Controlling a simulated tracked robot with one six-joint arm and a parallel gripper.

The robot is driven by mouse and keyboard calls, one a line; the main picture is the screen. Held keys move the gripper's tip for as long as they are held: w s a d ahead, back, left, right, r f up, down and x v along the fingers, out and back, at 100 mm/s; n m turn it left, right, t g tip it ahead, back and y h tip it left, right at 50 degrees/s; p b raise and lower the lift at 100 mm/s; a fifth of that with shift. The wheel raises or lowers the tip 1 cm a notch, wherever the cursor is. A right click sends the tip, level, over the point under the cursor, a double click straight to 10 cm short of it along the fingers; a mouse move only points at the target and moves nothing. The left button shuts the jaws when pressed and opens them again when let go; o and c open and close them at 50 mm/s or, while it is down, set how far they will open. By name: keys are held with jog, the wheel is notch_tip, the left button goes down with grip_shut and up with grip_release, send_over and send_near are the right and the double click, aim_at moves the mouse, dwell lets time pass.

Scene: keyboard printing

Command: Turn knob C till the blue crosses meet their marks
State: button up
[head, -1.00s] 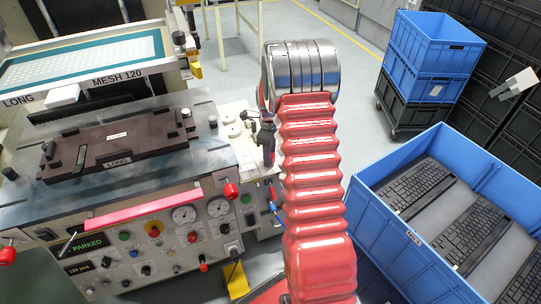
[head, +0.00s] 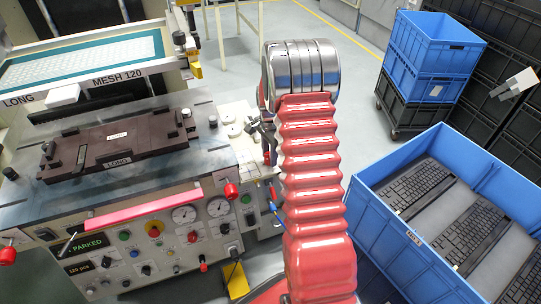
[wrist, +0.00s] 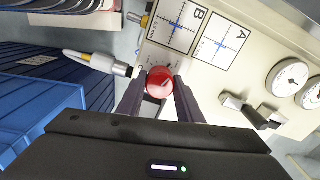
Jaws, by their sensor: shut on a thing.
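In the wrist view a round red knob (wrist: 159,81) with a pale pointer line sits between the two dark fingers of my gripper (wrist: 160,98), which is shut on it. Its letter cannot be read. Card A (wrist: 236,34) and card B (wrist: 202,17) lie beyond it, each with dark lines and a blue cross. The exact offset of the crosses from their marks is too small to tell. In the head view my gripper (head: 265,141) is at the machine's right end, partly hidden behind my red arm sleeve.
The machine's front panel (head: 145,262) carries gauges, switches and other red knobs. A dark handle (wrist: 250,112) and a white-tipped connector (wrist: 92,61) flank the held knob. A blue crate (head: 377,222) with keyboards stands at right, with stacked crates (head: 432,45) behind it.

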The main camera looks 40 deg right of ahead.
aim_at(269, 155)
jog(key=shift+a+n, duration=0.1)
jog(key=shift+n, duration=0.6)
jog(key=o, duration=1)
jog(key=shift+o, duration=0.2)
notch_tip(269, 155, up, 14)
jog(key=shift+f, duration=0.15)
jog(key=shift+n, duration=0.3)
